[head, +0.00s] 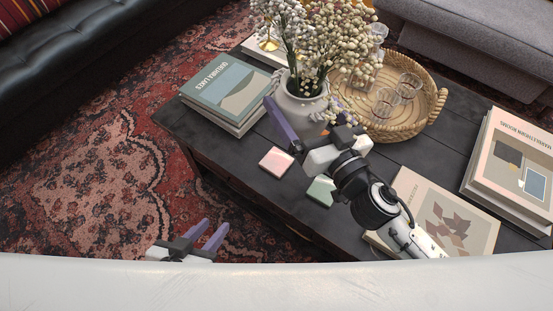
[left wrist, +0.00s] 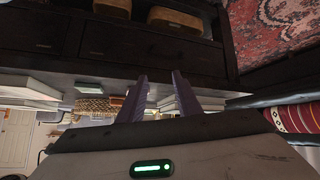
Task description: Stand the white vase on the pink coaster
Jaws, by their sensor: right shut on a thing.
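The white vase (head: 299,106), with rope-like handles and tall dried flowers in it, is upright at the middle of the dark table. My right gripper (head: 312,116) is shut on it, one purple finger on its left and the other on its right. The gripper hides part of the vase's lower body, and I cannot tell whether its base touches the table. The pink coaster (head: 276,161) lies bare on the table, nearer to me and slightly left of the vase. My left gripper (head: 219,231) is open and empty, low over the rug side; its spread fingers show in the left wrist view (left wrist: 160,92).
A green coaster (head: 321,190) lies beside my right arm. A wicker tray (head: 436,104) with glasses stands behind right. Books lie at left (head: 228,88), front right (head: 447,217) and far right (head: 519,160). The table's near edge runs just before the coasters.

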